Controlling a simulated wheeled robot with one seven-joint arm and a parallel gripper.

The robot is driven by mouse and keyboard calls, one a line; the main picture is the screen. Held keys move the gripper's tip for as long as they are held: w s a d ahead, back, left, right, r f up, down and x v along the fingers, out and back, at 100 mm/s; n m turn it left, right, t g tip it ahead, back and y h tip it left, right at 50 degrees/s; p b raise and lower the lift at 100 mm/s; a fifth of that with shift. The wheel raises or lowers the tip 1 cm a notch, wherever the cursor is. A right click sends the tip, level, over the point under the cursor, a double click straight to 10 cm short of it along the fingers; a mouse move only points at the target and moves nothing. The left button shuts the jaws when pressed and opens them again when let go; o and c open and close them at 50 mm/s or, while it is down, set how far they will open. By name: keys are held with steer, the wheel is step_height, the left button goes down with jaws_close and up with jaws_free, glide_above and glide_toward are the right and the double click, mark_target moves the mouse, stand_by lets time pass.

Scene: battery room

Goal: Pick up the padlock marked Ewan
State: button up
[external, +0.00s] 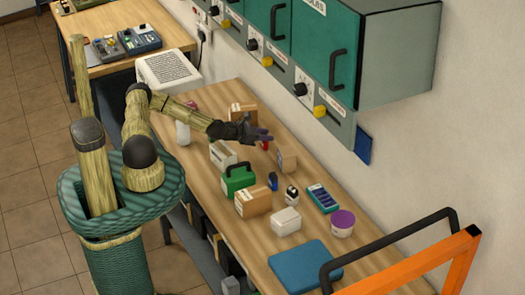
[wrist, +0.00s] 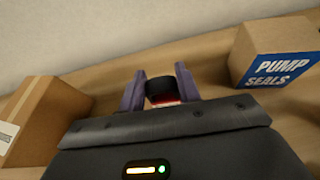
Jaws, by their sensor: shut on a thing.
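My gripper (external: 264,137) is over the far part of the wooden workbench, among cardboard boxes. In the wrist view its two purple fingers (wrist: 160,84) are shut on a small red thing with a black upper part (wrist: 161,91). The red thing also shows just below the fingers in the external view (external: 265,146). It may be a padlock, but its full shape is hidden and no name on it can be read. A small blue thing (external: 272,181) and a small black-and-white thing (external: 291,195) stand nearer on the bench. No name Ewan is readable.
A "PUMP SEALS" box (wrist: 275,50) is right of the fingers and another cardboard box (wrist: 45,115) left. A green case (external: 237,181), white boxes, a purple-lidded tub (external: 342,223) and a blue mat (external: 305,266) occupy the bench (external: 247,245). Wall cabinets (external: 395,60) hang behind.

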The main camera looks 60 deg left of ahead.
steer(key=shift+r, duration=0.15)
step_height(320, 180, up, 10)
steer(key=shift+f+b, duration=0.1)
steer(key=shift+b, duration=0.8)
